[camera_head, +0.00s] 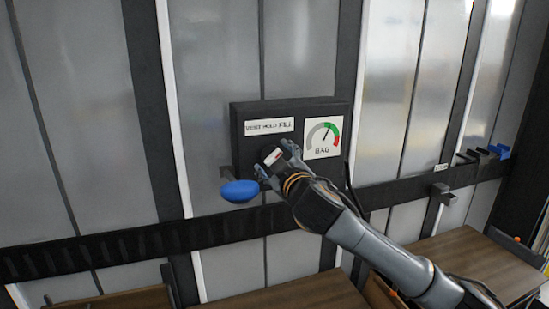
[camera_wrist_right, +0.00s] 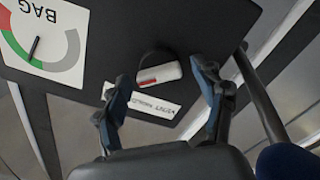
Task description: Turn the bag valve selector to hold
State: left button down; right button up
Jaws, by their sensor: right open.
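The valve selector (camera_head: 273,156) is a pale bar knob with a red mark, on a black panel (camera_head: 240,150). The wrist view shows the selector (camera_wrist_right: 161,74) lying between my open fingers, with its bar nearly in line with the label. A white label (camera_head: 269,126) above it in the head view seems to read vent, hold, fill. My right gripper (camera_head: 275,164) is open at the selector, one finger either side (camera_wrist_right: 153,80). I cannot tell whether the fingers touch it. My left gripper is not in view.
A BAG gauge (camera_head: 323,139) sits right of the selector, its needle near the green. A blue rounded piece (camera_head: 240,191) juts out below left of the panel. Dark hooks (camera_head: 484,155) are on the rail at right. Brown wooden surfaces (camera_head: 470,262) lie below.

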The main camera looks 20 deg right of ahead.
jog(key=c, duration=1.2)
jog(key=shift+o, duration=0.2)
jog(key=shift+r+n+p, duration=0.1)
jog(key=shift+n+p, duration=0.65)
jog(key=shift+n, duration=0.05)
jog(key=n+p, duration=0.3)
jog(key=n, duration=0.1)
jog(key=shift+f+n+p, duration=0.2)
jog(key=shift+n+p, duration=1.1)
jog(key=shift+n, duration=0.7)
